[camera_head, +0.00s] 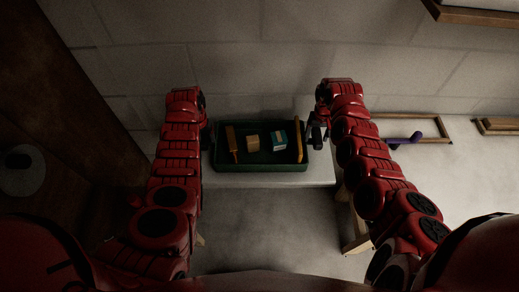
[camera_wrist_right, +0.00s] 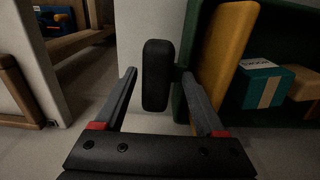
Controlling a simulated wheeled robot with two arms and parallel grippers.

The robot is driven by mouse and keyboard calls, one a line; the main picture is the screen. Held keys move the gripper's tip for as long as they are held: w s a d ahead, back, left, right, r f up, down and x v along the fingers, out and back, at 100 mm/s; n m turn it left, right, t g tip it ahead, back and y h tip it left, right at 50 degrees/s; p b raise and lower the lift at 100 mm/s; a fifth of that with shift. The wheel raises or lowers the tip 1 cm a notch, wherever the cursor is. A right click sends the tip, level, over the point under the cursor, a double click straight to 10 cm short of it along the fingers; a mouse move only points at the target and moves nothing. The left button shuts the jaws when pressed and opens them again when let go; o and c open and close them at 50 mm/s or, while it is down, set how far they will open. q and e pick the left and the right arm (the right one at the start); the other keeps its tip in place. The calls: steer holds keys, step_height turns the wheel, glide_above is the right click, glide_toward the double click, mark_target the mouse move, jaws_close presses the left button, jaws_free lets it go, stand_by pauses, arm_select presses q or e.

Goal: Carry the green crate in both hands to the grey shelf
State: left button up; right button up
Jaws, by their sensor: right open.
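The green crate (camera_head: 260,165) sits on a pale bench between my two arms in the head view. It holds a brown piece, a tan box (camera_head: 253,142), a teal box (camera_head: 279,140) and a yellow bar (camera_head: 298,140) along its right side. My right gripper (camera_head: 318,126) is at the crate's right end. In the right wrist view its open fingers (camera_wrist_right: 157,73) stand either side of the crate's black handle (camera_wrist_right: 156,85), with gaps showing. My left gripper (camera_head: 207,132) is by the crate's left end; its fingers are too dark to read. I cannot make out a grey shelf.
The pale bench (camera_head: 270,180) has wooden legs, and a block wall stands behind it. To the right are a wooden frame (camera_head: 443,128) and a purple object (camera_head: 405,139). A brown panel (camera_head: 85,110) is on the left. Open floor shows in front of the bench.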

arm_select(q)
step_height(320, 180, up, 11)
steer(key=shift+r, duration=0.45)
arm_select(e)
steer(key=shift+r, duration=0.15)
step_height(320, 180, up, 12)
steer(key=shift+f, duration=0.2)
stand_by(0.5)
